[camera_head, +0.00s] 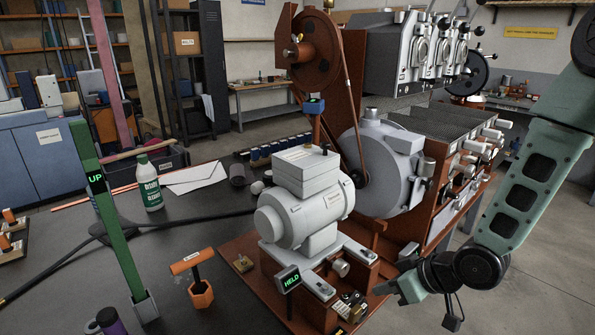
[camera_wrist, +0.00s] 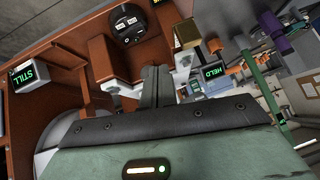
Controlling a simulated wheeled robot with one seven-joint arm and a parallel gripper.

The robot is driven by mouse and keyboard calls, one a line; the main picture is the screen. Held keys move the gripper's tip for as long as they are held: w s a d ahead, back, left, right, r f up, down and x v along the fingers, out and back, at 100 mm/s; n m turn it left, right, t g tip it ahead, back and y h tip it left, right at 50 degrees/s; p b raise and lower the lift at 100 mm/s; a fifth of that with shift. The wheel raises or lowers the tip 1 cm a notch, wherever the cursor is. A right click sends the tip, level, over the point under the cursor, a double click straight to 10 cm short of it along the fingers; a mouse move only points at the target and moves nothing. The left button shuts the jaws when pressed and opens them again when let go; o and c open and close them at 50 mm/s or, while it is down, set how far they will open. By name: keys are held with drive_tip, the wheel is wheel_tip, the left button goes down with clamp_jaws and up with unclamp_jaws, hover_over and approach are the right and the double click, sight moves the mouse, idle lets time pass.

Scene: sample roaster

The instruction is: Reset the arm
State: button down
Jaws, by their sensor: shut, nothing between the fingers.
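My arm reaches in from the right in the head view, bent down to low height. My gripper (camera_head: 385,290) is beside the motor base, near its front right corner. In the wrist view my gripper's dark fingers (camera_wrist: 157,80) are together with nothing between them. The grey motor (camera_head: 300,215) sits on a rust-brown base plate (camera_head: 235,258). A small display reading HELD (camera_head: 288,279) stands in front of it and also shows in the wrist view (camera_wrist: 209,74). A display reading STILL (camera_wrist: 31,75) shows at the left of the wrist view.
The roaster (camera_head: 385,165) with its belt and wheel stands behind the motor. A green post reading UP (camera_head: 97,181), a green-white bottle (camera_head: 149,182) and an orange-handled tool (camera_head: 200,290) are on the dark table (camera_head: 190,230). Floor at the lower right is clear.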

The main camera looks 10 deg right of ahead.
drive_tip(key=s+a+r+g+h+p, duration=0.1)
drive_tip(key=s+a+r+g+h, duration=0.2)
drive_tip(key=s+r, duration=0.5)
drive_tip(key=s+a+r+n+g+h+p, duration=0.1)
drive_tip(key=s+a+r+g+h, duration=0.1)
drive_tip(key=s+a+r, duration=0.4)
drive_tip(key=s+r, duration=0.3)
drive_tip(key=s, duration=0.4)
drive_tip(key=shift+s+g+h, duration=0.25)
drive_tip(key=shift+g+h, duration=0.15)
